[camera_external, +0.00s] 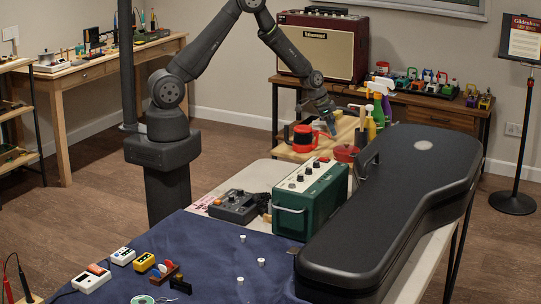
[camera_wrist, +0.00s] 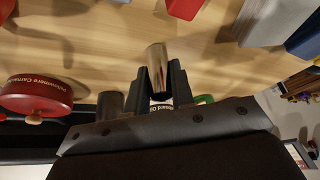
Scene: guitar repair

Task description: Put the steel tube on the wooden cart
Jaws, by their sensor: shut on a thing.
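The steel tube (camera_wrist: 157,62) is a short shiny metal cylinder. In the wrist view it sits between the two dark fingers of my gripper (camera_wrist: 158,84), which is shut on it. Its free end points toward the wooden surface. In the external view my gripper (camera_external: 328,121) is over the wooden cart (camera_external: 291,153), low near the things on its top; the tube is too small to make out there. The pale wood of the cart top (camera_wrist: 90,55) fills much of the wrist view. I cannot tell whether the tube touches the wood.
A red tin (camera_wrist: 37,98) lies left in the wrist view. In the external view a red and black container (camera_external: 303,138), a red pot (camera_external: 346,153) and spray bottles (camera_external: 378,105) crowd the cart. The black guitar case (camera_external: 400,190) and green amplifier (camera_external: 311,190) stand in front.

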